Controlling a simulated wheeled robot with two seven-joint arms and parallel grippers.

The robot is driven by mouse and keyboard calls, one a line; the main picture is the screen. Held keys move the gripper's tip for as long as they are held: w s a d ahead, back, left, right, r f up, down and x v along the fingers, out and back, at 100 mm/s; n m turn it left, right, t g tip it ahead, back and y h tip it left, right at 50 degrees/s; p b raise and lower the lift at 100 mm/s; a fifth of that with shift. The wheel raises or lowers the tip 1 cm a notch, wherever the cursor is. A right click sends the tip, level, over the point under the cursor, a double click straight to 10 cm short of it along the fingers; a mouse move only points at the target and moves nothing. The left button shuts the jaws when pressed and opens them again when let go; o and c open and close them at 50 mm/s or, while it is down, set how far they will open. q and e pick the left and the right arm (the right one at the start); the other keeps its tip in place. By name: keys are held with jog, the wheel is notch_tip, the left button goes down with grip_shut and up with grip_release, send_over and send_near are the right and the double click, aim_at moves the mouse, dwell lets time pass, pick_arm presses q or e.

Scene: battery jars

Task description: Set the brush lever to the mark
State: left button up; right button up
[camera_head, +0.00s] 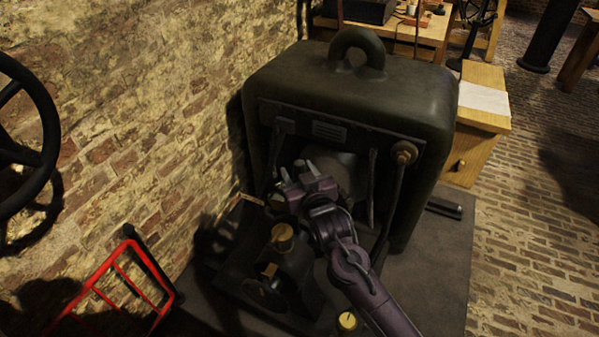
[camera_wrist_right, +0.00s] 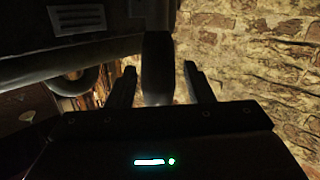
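The big dark machine housing (camera_head: 350,88), with a lifting ring on top, stands near the brick wall. My right gripper (camera_head: 291,172) is in front of its open face, above a smaller dark unit (camera_head: 290,268) with a brass cap. In the right wrist view my right gripper (camera_wrist_right: 160,78) is open, its fingers apart. A thick dark bar (camera_wrist_right: 157,62) shows between them, with gaps on both sides. It may be the brush lever; I cannot tell its depth or whether it touches. I cannot make out the mark. My left gripper is out of view.
The brick wall (camera_head: 110,100) is close on the left, with a dark handwheel (camera_head: 45,120) and a red frame (camera_head: 105,285). Dark upright bars (camera_head: 372,185) stand right of my gripper. A wooden cabinet (camera_head: 476,150) is behind; brick floor (camera_head: 530,230) lies clear at right.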

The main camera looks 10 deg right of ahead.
jog(key=shift+s+d, duration=0.1)
jog(key=shift+s, duration=0.4)
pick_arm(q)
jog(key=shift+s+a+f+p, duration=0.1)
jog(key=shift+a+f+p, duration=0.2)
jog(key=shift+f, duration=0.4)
pick_arm(e)
jog(key=f+v, duration=0.1)
jog(key=v, duration=0.5)
jog(key=shift+s+r, duration=0.4)
jog(key=shift+r, duration=0.15)
